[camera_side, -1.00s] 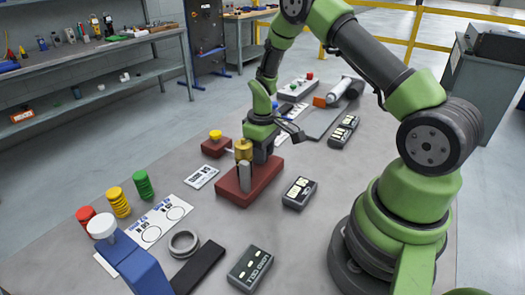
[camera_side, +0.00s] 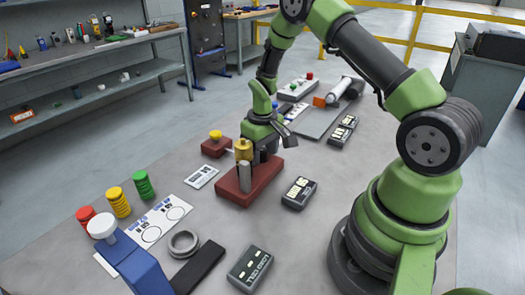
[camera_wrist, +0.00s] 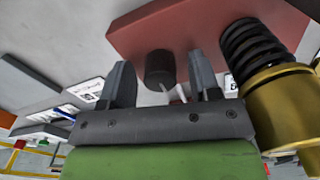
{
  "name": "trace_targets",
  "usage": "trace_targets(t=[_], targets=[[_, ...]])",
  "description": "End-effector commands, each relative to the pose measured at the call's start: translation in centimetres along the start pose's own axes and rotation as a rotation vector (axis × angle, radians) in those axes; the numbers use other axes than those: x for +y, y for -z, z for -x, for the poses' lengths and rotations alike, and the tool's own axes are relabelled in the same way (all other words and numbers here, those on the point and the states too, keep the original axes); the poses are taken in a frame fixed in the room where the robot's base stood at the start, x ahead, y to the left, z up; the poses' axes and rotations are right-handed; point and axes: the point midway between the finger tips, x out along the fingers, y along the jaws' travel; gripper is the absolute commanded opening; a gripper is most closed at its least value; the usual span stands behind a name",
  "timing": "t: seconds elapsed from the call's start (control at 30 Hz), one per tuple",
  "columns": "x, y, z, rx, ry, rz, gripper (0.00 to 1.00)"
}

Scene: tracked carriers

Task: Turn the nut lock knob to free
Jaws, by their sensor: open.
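A red-brown block (camera_side: 238,196) stands on the bench in the side view, with a brass nut (camera_side: 243,149) above it near a grey upright piece (camera_side: 245,178). In the wrist view the block (camera_wrist: 210,28) fills the top, and the brass nut (camera_wrist: 280,100) on a black threaded rod (camera_wrist: 250,48) is at the right. A small dark round knob (camera_wrist: 160,66) shows between the spread fingers of my gripper (camera_wrist: 164,80), with a gap on both sides. My gripper (camera_side: 267,152) is open over the block, behind the nut. The knob is hidden in the side view.
A smaller red-brown block with a yellow button (camera_side: 215,136) is close behind. A dark labelled box (camera_side: 299,193) stands at the right. Coloured ring stacks (camera_side: 118,202), a grey ring (camera_side: 183,243) and a blue stand (camera_side: 140,265) are at the front left.

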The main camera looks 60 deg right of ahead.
Motion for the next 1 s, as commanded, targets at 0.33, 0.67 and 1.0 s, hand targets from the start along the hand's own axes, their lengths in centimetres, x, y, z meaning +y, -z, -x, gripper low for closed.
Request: trace_targets(t=[0.33,0.67,1.0], targets=[[0.0,0.1,3.4,0.005,-0.001,0.001,0.57],[0.0,0.1,9.1,0.004,-0.001,0.0,0.57],[0.0,0.0,10.0,0.0,0.0,0.0,0.57]])
